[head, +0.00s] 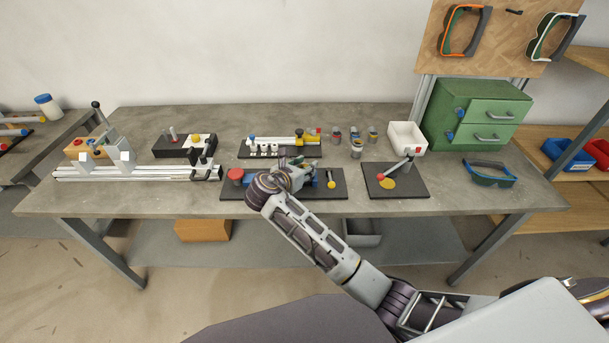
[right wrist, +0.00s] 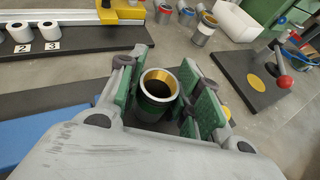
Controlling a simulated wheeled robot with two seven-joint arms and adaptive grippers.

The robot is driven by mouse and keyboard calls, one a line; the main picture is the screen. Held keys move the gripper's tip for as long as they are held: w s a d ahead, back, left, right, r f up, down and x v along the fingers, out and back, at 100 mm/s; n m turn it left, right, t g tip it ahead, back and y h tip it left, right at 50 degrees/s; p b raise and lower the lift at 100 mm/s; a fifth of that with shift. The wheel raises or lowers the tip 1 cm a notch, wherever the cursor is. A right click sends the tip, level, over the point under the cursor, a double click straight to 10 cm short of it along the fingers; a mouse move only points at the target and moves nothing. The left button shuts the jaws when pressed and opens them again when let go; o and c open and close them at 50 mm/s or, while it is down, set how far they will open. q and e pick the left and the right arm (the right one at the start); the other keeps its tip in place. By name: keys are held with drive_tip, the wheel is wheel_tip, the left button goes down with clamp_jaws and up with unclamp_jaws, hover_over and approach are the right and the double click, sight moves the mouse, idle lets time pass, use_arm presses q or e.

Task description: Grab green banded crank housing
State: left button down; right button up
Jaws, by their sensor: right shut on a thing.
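The green banded crank housing (right wrist: 156,92) is a short grey cylinder with a brass-coloured inner rim and a green band. In the right wrist view it stands upright between the green pads of my right gripper (right wrist: 160,98), which is shut on it. In the head view my right gripper (head: 297,173) is over the dark plate (head: 339,191) at the front middle of the bench. There I cannot make out the housing behind the fingers. My left gripper is not in view.
Several banded cylinders (head: 356,151) stand behind, near a white bin (head: 407,136). A lever fixture (head: 412,188) stands right of the gripper. A rail with clamps (head: 140,173) lies left. A numbered rack (head: 280,146) is behind. Safety glasses (head: 489,174) lie at right.

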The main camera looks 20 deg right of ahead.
sight(304, 166)
drive_tip(key=shift+c, duration=1.2)
drive_tip(key=shift+r, duration=0.15)
